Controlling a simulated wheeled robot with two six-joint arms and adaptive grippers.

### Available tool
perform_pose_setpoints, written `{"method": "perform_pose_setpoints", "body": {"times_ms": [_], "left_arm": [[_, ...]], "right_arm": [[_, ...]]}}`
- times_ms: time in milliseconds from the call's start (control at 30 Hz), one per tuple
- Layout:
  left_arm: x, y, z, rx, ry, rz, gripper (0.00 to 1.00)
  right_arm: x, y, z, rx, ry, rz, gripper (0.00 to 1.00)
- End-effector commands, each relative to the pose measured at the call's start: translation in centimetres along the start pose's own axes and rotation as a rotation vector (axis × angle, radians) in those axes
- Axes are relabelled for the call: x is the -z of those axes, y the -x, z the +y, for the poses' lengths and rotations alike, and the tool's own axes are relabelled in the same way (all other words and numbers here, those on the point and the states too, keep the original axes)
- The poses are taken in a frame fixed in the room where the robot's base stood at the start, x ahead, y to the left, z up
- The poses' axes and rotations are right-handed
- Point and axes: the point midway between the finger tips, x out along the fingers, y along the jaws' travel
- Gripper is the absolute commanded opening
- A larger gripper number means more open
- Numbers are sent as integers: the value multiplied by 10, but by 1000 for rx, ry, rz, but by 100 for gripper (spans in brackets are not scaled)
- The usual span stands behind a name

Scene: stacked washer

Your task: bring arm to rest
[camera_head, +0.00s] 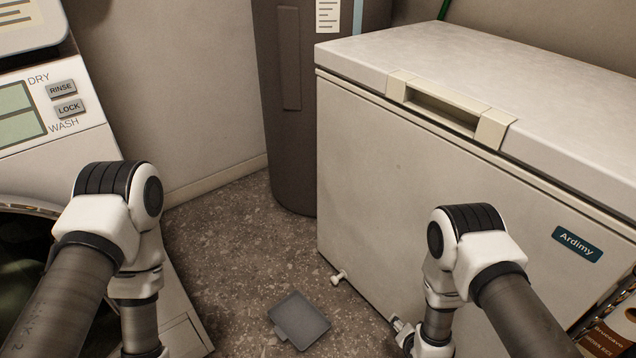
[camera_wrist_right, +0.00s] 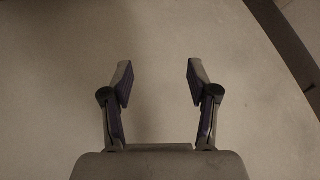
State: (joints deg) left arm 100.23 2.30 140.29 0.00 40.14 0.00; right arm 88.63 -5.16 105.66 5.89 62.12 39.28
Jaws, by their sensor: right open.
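My right arm (camera_head: 470,260) comes in from the lower right in the head view, in front of the white chest freezer. My left arm (camera_head: 115,220) comes in from the lower left in front of the washer (camera_head: 80,90). The left gripper is not in view.
The chest freezer (camera_head: 375,170) fills the right side, its lid shut. A dark tall bin (camera_head: 285,110) stands at the back. A flat grey object (camera_head: 300,320) lies on the speckled floor (camera_head: 225,240), which is otherwise clear between the arms. A dark curved edge (camera_wrist_right: 290,45) crosses the right wrist view.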

Motion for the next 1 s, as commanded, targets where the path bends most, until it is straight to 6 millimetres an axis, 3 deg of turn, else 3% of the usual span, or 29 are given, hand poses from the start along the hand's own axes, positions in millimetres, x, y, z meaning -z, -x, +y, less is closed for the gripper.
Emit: {"method": "perform_pose_setpoints", "body": {"times_ms": [100,233,467,633,700,733,1000], "left_arm": [[0,1,0,0,0,-1,40],[0,1,0,0,0,-1,40],[0,1,0,0,0,-1,40],[0,1,0,0,0,-1,40],[0,1,0,0,0,-1,40],[-1,24,0,0,0,-2,40],[0,115,1,0,0,-1,40]], "right_arm": [[6,33,20,-75,36,-67,60],[-4,74,44,-158,118,-183,60],[-42,157,83,-260,303,-451,60],[-80,222,109,-283,487,-698,60],[-88,232,113,-245,622,-777,60],[-73,248,102,-247,614,-770,60],[-22,310,64,-249,608,-764,60]]}}
